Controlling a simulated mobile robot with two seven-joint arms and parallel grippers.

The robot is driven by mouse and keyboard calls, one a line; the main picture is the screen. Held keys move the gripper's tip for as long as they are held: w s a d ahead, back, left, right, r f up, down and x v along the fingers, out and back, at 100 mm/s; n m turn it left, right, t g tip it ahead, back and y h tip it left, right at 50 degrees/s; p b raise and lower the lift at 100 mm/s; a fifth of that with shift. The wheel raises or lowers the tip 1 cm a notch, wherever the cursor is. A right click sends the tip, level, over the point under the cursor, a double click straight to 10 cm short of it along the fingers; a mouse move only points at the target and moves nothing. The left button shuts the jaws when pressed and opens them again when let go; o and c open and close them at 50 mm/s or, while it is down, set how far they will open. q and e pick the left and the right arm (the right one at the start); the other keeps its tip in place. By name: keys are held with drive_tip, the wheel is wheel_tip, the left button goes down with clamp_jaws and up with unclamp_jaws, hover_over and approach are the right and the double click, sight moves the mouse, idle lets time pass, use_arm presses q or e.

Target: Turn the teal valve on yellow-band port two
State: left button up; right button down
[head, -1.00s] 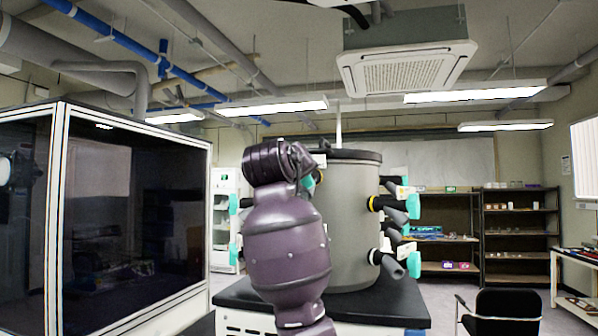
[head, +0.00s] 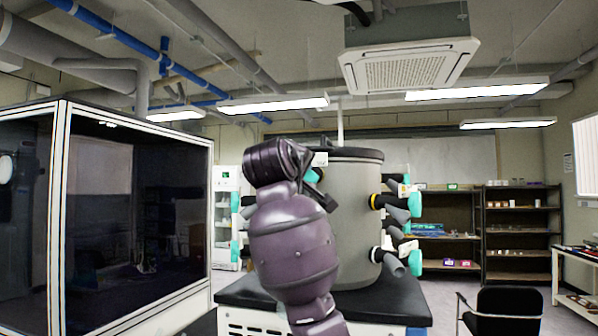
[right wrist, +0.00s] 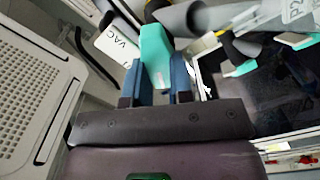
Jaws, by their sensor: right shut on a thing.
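In the right wrist view my right gripper (right wrist: 156,82) is shut on a teal valve handle (right wrist: 154,50), one blue-grey finger on each side. A white tag reading VAC (right wrist: 117,43) is beside the handle. In the head view my purple right arm hides the drum's front left part and most of this grip. A yellow-banded port (head: 376,201) shows at the drum's right side. I cannot tell the held valve's band colour. My left gripper is out of view.
More teal valves stick out at the drum's right (head: 415,263) and left (head: 234,251). A glass-walled cabinet (head: 135,215) fills the left. Shelves (head: 515,235) and a black chair (head: 507,308) are at the right.

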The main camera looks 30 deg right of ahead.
drive_tip(key=shift+f, duration=0.15)
drive_tip(key=c, duration=1)
unclamp_jaws()
drive_tip(key=b+v, duration=0.2)
drive_tip(key=v, duration=0.9)
drive_tip(key=shift+b, duration=0.3)
drive_tip(key=shift+w, duration=0.1)
